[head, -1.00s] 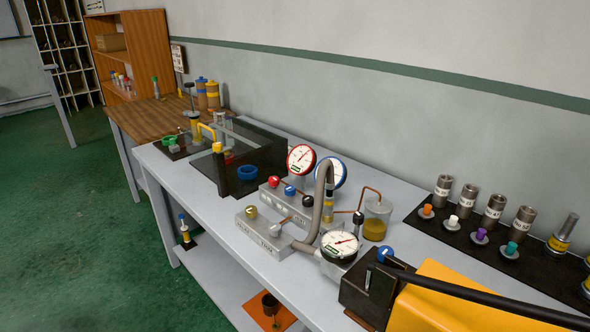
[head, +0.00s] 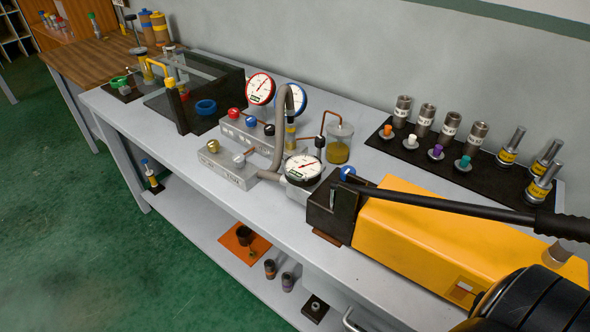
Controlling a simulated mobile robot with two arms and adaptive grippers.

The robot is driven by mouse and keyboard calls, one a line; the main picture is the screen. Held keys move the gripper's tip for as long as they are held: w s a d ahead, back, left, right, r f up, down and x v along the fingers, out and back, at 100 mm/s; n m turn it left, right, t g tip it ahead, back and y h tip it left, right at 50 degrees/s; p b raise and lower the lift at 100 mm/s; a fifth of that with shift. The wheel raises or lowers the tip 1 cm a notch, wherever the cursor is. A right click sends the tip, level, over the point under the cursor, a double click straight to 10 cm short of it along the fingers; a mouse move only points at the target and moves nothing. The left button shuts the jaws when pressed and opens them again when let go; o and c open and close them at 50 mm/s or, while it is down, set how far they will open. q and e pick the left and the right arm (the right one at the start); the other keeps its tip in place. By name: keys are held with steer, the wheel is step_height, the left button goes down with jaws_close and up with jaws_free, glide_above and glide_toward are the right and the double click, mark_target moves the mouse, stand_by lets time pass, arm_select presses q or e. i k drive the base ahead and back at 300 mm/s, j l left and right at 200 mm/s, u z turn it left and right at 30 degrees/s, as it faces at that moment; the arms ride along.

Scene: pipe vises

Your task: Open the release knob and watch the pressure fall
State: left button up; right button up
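A yellow hand pump (head: 440,233) with a long black lever (head: 450,203) lies at the right of the bench. A blue knob (head: 347,173) sits on its dark head block; I cannot tell for sure whether this is the release knob. A white-faced gauge (head: 303,168) stands beside the pump head, its small needle reading unclear. A red-rimmed gauge (head: 261,88) and a blue-rimmed gauge (head: 291,99) stand farther back. The manifold (head: 246,132) carries red, blue and black knobs. Neither gripper can be made out.
A black mat (head: 400,151) holds fittings. A dark rounded part, probably of my arm, fills the lower right corner. The front bench edge is mostly clear.

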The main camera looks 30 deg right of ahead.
mark_target(344, 171)
steer(key=l+z, duration=0.1)
steer(key=z, duration=0.35)
steer(key=i+l+z, duration=0.1)
steer(key=z, duration=0.35)
steer(key=i+z, duration=0.1)
steer(key=z, duration=0.3)
steer(key=i+l+z, duration=0.1)
steer(key=z, duration=0.35)
